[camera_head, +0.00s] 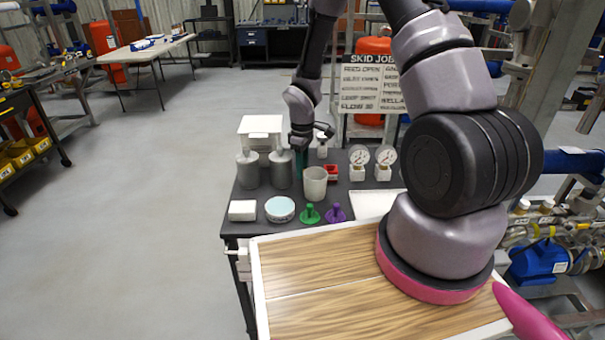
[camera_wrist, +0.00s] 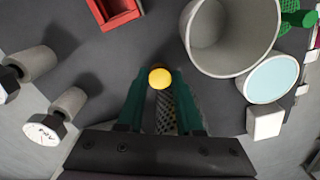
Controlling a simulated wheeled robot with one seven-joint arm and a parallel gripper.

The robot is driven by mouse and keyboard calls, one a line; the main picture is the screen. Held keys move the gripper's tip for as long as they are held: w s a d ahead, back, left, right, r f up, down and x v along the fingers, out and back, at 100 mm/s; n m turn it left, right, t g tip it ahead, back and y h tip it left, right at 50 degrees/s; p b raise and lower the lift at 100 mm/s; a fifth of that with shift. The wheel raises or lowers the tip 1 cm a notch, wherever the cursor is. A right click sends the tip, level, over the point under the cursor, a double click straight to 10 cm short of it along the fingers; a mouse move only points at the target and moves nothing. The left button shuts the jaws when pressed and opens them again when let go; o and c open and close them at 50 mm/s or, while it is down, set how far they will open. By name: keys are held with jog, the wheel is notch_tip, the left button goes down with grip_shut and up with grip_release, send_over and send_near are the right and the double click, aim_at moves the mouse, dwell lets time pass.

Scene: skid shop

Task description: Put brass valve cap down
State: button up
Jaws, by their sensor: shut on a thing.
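The brass valve cap (camera_wrist: 160,78) shows as a yellow disc between my fingertips in the wrist view. My gripper (camera_wrist: 160,85) has green fingers and is shut on the cap. In the head view my gripper (camera_head: 301,162) points down over the dark table (camera_head: 245,218), among the items at its back. The cap is hidden in the head view. I cannot tell whether it touches the table top.
A grey cup (camera_head: 315,184) stands close beside my gripper, with a red bin (camera_head: 332,173) nearby. Two grey canisters (camera_head: 248,172) stand left, and gauges (camera_head: 358,164) right. A round blue-topped dish (camera_head: 280,209), white block (camera_head: 242,211) and white tray (camera_head: 374,204) lie nearer.

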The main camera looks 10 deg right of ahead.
jog(key=shift+f, duration=1)
jog(key=o, duration=1)
jog(key=shift+f, duration=0.15)
